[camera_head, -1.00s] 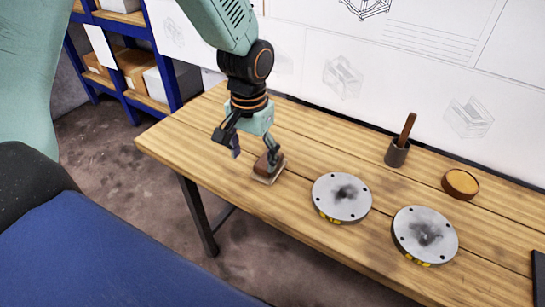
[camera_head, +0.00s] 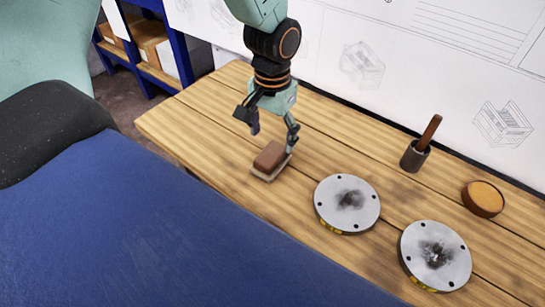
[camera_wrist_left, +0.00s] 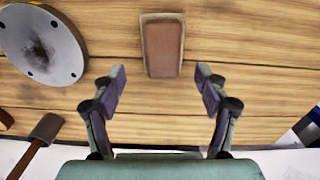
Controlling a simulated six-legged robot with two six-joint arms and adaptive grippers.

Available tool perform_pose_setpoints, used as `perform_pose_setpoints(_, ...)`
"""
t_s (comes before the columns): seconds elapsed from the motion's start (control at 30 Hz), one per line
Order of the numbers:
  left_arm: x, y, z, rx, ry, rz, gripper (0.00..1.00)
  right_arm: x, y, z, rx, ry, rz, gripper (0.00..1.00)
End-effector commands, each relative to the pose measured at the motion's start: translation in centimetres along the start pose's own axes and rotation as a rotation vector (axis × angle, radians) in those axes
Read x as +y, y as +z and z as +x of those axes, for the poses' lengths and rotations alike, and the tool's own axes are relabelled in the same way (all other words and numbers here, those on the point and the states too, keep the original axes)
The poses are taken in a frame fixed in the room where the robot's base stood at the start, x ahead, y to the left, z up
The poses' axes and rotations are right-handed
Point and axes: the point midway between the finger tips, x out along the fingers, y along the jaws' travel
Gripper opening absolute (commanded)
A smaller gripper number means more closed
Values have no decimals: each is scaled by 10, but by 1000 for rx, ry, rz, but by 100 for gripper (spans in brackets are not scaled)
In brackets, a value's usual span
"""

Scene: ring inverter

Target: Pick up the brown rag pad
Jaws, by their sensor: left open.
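The brown rag pad (camera_head: 271,158) is a small brown block with a pale base. My left gripper (camera_head: 273,133) is open and empty, behind and above the pad. In the wrist view its two fingers (camera_wrist_left: 160,80) are spread wider than the pad, with bare wood between them. My right gripper is not in view.
Two grey discs with dark smudges, one nearer (camera_head: 347,204) and one further right (camera_head: 435,256), lie right of the pad. A drawing-covered wall (camera_head: 400,60) rises behind the table.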

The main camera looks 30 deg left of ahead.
Motion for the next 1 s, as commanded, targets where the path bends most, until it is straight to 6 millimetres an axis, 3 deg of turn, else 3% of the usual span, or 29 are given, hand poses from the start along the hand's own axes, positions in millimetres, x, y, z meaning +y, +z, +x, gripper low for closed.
perform_pose_setpoints(0.5, -4, 2, 60, -1, 0, 1, 74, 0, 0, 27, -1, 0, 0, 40)
perform_pose_setpoints(0.73, -4, 0, 60, 1, 0, 0, 74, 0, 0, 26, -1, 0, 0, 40)
perform_pose_setpoints(1.0, -4, -1, 60, 0, 0, 0, 51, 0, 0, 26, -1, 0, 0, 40)
